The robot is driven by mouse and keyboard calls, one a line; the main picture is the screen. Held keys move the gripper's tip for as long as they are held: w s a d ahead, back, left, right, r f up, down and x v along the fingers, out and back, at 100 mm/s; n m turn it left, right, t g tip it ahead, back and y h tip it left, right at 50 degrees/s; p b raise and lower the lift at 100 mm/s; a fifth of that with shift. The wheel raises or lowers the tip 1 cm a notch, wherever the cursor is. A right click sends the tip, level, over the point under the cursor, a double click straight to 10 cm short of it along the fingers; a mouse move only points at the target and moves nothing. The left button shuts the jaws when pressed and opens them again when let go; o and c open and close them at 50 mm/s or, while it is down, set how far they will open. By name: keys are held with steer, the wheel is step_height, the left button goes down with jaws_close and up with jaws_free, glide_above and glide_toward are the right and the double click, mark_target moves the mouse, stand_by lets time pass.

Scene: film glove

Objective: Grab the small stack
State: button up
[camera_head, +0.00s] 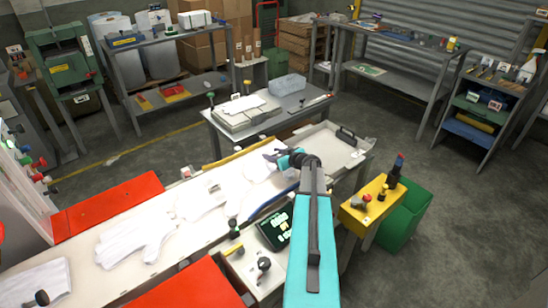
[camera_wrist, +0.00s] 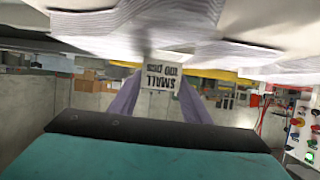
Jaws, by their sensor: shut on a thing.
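My gripper (camera_head: 272,157) is over the far right end of the white work surface, at a pale stack of gloves (camera_head: 262,171). The white layered small stack (camera_wrist: 130,22) fills the top of that view. My gripper is shut on the small stack; the exact contact is partly hidden. I cannot tell whether the stack is clear of the surface.
More flat white gloves (camera_head: 140,238) lie along the work surface. A pale tray with a black handle (camera_head: 345,135) is right of my gripper. A grey table (camera_head: 290,103) is behind.

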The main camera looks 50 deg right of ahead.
steer(key=shift+r+b, duration=0.75)
steer(key=shift+r, duration=0.4)
steer(key=s+a+r+b, duration=0.1)
steer(key=s+a+b, duration=0.1)
steer(key=s, duration=0.5)
steer(key=s+a+r+b, duration=0.1)
steer(key=s+a+b, duration=0.2)
steer(key=s, duration=0.5)
steer(key=shift+a+r+b, duration=0.2)
steer(key=shift+a+b, duration=0.15)
steer(key=shift+a, duration=0.1)
steer(key=shift+w+r, duration=0.1)
